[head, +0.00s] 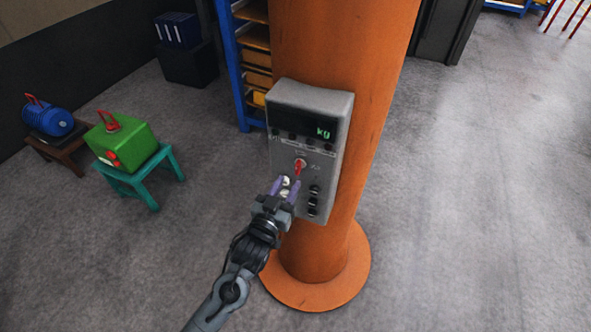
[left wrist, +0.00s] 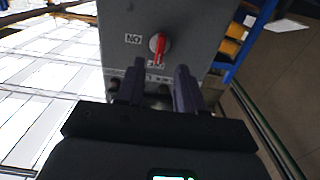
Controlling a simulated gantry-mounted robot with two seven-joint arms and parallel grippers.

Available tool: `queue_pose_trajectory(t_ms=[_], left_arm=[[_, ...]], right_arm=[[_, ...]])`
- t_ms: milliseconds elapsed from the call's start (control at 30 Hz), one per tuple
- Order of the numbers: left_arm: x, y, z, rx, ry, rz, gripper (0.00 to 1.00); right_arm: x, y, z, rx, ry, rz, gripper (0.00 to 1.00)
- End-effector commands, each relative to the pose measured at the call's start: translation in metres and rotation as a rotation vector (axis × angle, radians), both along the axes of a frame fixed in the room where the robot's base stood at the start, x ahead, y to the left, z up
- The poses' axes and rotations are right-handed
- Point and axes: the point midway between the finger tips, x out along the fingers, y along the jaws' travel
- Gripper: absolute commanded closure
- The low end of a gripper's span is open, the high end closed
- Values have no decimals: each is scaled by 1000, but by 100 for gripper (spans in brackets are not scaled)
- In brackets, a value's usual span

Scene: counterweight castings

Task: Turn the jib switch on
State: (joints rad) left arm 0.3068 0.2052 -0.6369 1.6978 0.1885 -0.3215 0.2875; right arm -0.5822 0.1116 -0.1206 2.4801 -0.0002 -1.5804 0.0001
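The jib switch (head: 299,168) is a small knob with a red lever on the front of a grey control box (head: 333,150). In the left wrist view the red lever (left wrist: 157,47) is beside a label (left wrist: 133,39) that appears upside down; a second label lies just at the lever's end. My left gripper (head: 286,182) is in front of the box, just below and left of the switch. Its two purple fingers (left wrist: 158,78) are apart, with nothing held between them, and the lever appears beyond their tips. Whether a finger touches the box is unclear. My right gripper is not in view.
The box is fixed to an orange column (head: 336,45) and has a "kg" display and several dark buttons (head: 313,198). A green case (head: 121,141) on a teal stool and a blue machine (head: 47,119) stand left. Blue shelving (head: 230,62) is behind. Floor at right is clear.

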Motion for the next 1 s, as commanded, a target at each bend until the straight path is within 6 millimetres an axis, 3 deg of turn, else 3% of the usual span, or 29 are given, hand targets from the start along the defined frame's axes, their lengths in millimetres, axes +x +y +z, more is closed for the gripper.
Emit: queue_pose_trajectory(t_ms=[200,400,867,1000], left_arm=[[32,-13,2,1,0,0,63],[49,-21,0,-1,0,0,63],[56,-24,0,0,0,-1,63],[56,-24,0,0,0,-1,83]], right_arm=[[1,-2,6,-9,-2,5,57],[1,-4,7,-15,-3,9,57],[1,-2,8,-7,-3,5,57],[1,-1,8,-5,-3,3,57]])
